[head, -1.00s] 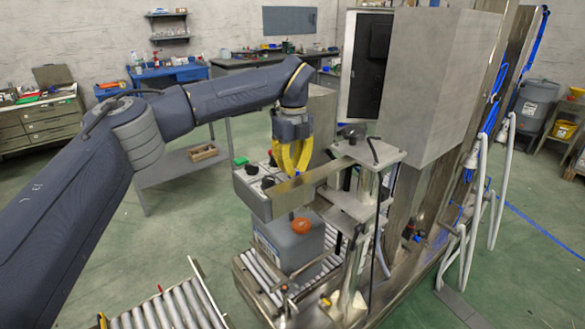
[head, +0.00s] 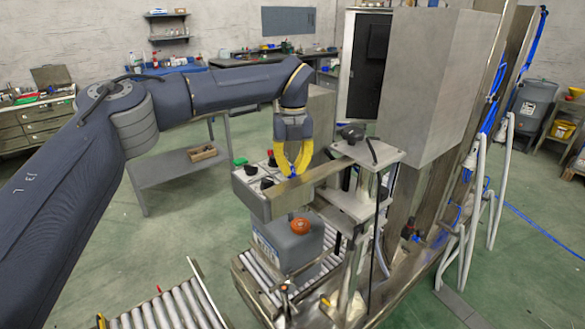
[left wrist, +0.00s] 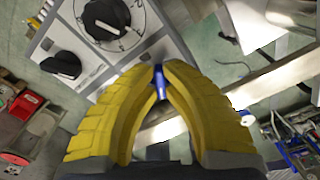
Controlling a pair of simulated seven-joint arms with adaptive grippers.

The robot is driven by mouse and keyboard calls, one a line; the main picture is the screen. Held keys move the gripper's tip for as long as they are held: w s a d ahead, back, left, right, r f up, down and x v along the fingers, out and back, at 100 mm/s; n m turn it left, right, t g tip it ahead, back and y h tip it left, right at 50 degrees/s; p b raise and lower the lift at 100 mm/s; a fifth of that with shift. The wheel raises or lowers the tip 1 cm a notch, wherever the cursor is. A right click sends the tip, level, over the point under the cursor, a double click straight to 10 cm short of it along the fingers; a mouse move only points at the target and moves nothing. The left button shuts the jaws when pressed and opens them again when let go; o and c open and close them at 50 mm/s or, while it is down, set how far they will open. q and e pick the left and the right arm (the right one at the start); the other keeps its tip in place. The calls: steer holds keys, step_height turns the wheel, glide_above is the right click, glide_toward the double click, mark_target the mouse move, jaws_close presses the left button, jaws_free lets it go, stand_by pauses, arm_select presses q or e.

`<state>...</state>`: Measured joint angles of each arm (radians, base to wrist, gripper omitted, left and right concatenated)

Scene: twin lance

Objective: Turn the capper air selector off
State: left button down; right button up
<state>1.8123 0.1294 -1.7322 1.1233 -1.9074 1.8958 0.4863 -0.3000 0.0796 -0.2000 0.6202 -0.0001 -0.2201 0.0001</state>
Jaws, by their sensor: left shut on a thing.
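A grey control box (head: 262,204) carries a light panel with black knobs; one black knob (head: 252,169) is near its left side. In the left wrist view a large black knob (left wrist: 105,18) sits on a marked dial, with a second black knob (left wrist: 62,65) to its lower left. My left gripper (head: 292,174) points down at the panel's right end. Its yellow fingers (left wrist: 159,72) are shut on a small blue piece (left wrist: 159,82), probably a selector lever. The fingers hide most of it, so its setting cannot be read. My right gripper is not in view.
A metal beam (head: 310,181) runs close beside the gripper. A grey jug with an orange cap (head: 300,226) stands on the roller conveyor below. A large grey cabinet (head: 435,85) rises to the right. A green button (head: 240,161) is at the panel's far left.

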mark_target(293, 168)
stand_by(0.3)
arm_select(q)
steer(key=c, duration=1.5)
jaws_free()
step_height(293, 168, up, 12)
